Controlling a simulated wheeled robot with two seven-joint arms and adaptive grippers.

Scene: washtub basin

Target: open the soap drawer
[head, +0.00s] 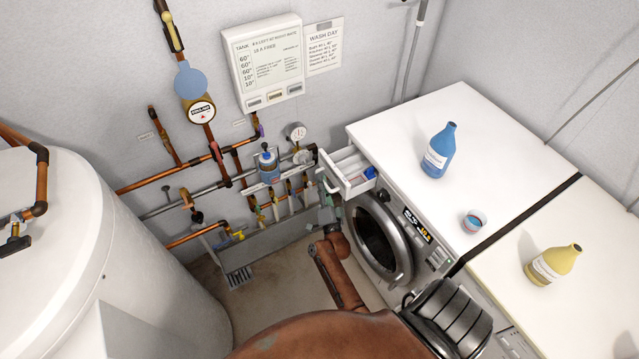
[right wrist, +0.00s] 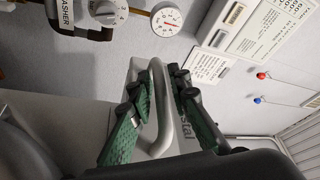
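The soap drawer (head: 350,187) is white and sticks out of the front of the washing machine, with its compartments showing from above in the head view. Its pale bar handle (head: 326,181) is at the drawer's front end. In the right wrist view, the handle (right wrist: 165,110) stands between the two green fingers of my right gripper (right wrist: 158,85). The fingers are spread on either side of the bar, with gaps showing. In the head view my right gripper (head: 326,215) is small and dark, just below the handle. My left gripper is not in view.
The washer's round door (head: 383,240) is below the drawer. A blue bottle (head: 438,152), a small cup (head: 473,222) and a yellow bottle (head: 553,264) stand on the white tops. Pipes and a gauge (head: 296,131) line the wall left of the drawer. A white tank (head: 130,250) stands at left.

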